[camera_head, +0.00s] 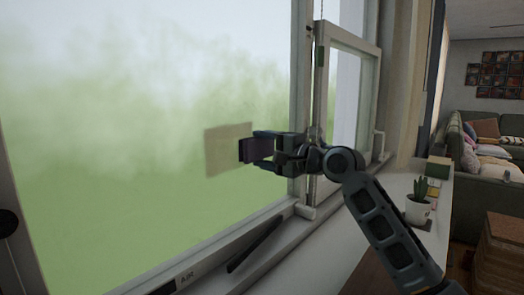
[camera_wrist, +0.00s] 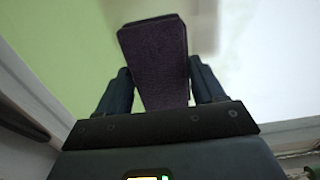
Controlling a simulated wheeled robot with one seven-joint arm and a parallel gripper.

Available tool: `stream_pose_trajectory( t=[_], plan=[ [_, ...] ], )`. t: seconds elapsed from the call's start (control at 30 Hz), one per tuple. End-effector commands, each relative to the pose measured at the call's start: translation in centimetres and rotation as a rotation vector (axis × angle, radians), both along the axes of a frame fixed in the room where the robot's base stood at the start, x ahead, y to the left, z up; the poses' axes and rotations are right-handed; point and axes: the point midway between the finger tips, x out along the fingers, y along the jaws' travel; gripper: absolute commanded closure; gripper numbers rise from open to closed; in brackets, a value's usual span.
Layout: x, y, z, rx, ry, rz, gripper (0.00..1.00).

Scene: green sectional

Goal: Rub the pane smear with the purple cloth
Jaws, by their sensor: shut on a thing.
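The window pane (camera_head: 130,200) fills the left and middle of the head view. A tan, roughly square smear (camera_head: 222,152) shows on it, just left of my gripper. My gripper (camera_head: 258,149) is shut on the folded purple cloth (camera_head: 247,151), which sticks out toward the pane at the smear's right edge. In the wrist view the cloth (camera_wrist: 155,62) stands between my two fingers (camera_wrist: 155,88). A pale brownish patch shows behind the cloth's top there. I cannot tell whether the cloth touches the pane.
The window frame (camera_head: 301,100) and an open casement (camera_head: 347,110) stand right of the pane. On the sill, a potted plant (camera_head: 418,205) and a stack of books (camera_head: 438,168) sit right of my arm. A dark bar (camera_head: 255,243) lies low along the window. A green sofa (camera_head: 455,150) is far right.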

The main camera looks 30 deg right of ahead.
Motion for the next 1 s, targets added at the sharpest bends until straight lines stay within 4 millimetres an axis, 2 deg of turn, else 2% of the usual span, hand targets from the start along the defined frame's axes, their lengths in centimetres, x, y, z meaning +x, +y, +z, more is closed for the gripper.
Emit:
stream_pose_trajectory(
  t=[0.03, 0.13, 0.27, 0.6, 1.0],
  plan=[
    [0.0, 0.1, 0.9, 0.001, -0.003, 0.001, 0.56],
    [-0.1, 0.1, 1.4, 0.0, -0.004, 0.001, 0.56],
    [-0.2, 0.4, 1.3, 0.001, -0.003, 0.003, 0.56],
    [-0.8, 3.2, 1.4, 0.002, -0.003, 0.005, 0.56],
    [-1.3, 5.1, 1.4, 0.002, 0.0, 0.009, 0.56]
  ],
)
